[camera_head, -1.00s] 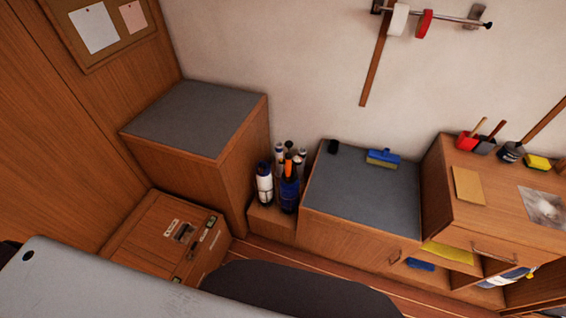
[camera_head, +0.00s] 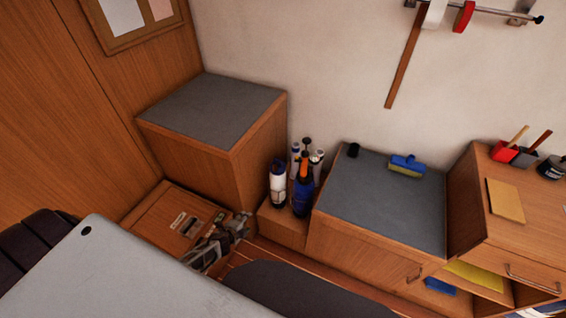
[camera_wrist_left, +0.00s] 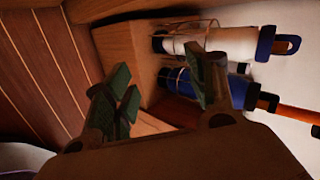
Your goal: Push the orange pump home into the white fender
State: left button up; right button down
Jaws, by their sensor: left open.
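The white fender (camera_head: 278,190) has dark blue ends and stands in a holder beside a blue fender (camera_head: 302,198). The orange pump (camera_head: 304,164) shows as a thin orange rod that appears to rise from the top of the blue fender, not the white one. The left wrist view shows the white fender (camera_wrist_left: 205,42), the blue fender (camera_wrist_left: 190,86) and the orange pump (camera_wrist_left: 300,119) lying across the picture. My left gripper (camera_head: 243,222) is open and empty, low and left of the fenders. Its fingers (camera_wrist_left: 168,95) are spread before the fenders' lower ends. My right gripper is out of view.
Several other tubes (camera_head: 315,160) stand behind the fenders. A tall grey-topped cabinet (camera_head: 215,110) is on the left. Wire holders surround the fenders.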

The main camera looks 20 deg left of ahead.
pick_arm(q)
jog(key=w+d+r+m+t+h+b, duration=0.1)
jog(key=w+r+m+t+b, duration=0.15)
jog(key=w+r+m, duration=0.45)
jog(key=w+d+r+m+t+h+b, duration=0.2)
jog(key=w+r+m+b, duration=0.2)
jog(key=w+r, duration=0.45)
jog(key=d+r+m+t+h+b, duration=0.1)
jog(key=d+r+m+h+b, duration=0.1)
jog(key=r+m, duration=0.5)
jog(key=d+r+m+h+b, duration=0.3)
jog(key=d+r+m, duration=0.4)
jog(key=r, duration=0.4)
jog(key=shift+s+r+t+b, duration=0.15)
jog(key=shift+r+t+b, duration=0.2)
jog(key=shift+r+b, duration=0.1)
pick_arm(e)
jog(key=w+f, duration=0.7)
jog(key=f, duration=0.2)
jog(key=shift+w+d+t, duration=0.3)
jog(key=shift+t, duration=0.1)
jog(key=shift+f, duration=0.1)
